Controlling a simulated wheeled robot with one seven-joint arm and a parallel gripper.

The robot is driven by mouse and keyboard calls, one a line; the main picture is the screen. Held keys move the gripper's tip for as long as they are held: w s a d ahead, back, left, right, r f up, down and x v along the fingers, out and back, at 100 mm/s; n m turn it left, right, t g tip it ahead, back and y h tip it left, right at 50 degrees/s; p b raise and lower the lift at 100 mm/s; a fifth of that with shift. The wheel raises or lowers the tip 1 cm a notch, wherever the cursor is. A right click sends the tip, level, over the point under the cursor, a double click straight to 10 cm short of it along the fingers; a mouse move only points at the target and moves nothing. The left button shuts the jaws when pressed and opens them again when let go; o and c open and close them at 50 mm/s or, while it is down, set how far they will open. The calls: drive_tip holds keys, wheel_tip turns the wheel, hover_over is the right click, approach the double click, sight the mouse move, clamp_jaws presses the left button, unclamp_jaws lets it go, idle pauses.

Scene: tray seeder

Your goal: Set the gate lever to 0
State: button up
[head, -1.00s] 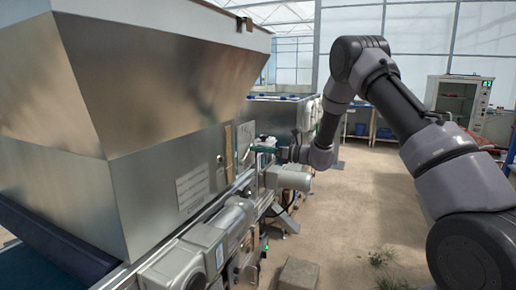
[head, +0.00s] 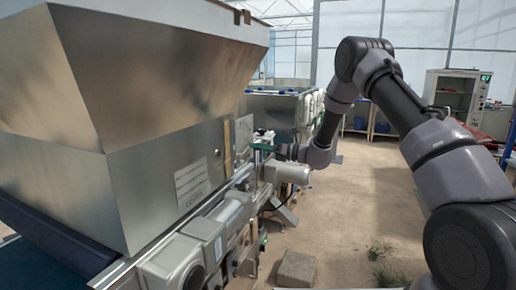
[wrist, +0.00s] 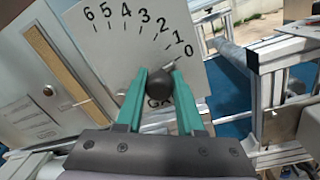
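The gate lever's round black knob (wrist: 160,86) is between the green fingers of my gripper (wrist: 160,80) in the wrist view. The fingers lie against both sides of it, with no clear gap. Behind it is a pale scale plate (wrist: 105,45) marked 6 to 0, with 0 at the right end. The knob sits below the 0 and 1 marks. The knob and fingers hide most of the lever's arm, so I cannot tell its exact reading. In the head view my gripper (head: 264,146) is at the hopper's far side plate; the knob is too small to make out.
The large metal hopper (head: 150,90) fills the left. A motor (head: 288,172) sits just below my gripper, and metal rails (wrist: 290,50) are to the right in the wrist view. A concrete block (head: 297,268) lies on the floor. Open floor (head: 375,205) stretches to the right.

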drive_tip(key=o, duration=0.4)
drive_tip(key=shift+f, duration=0.1)
drive_tip(key=shift+d, duration=0.15)
drive_tip(key=v, duration=1)
drive_tip(key=shift+d, duration=0.3)
drive_tip(key=shift+s, duration=0.1)
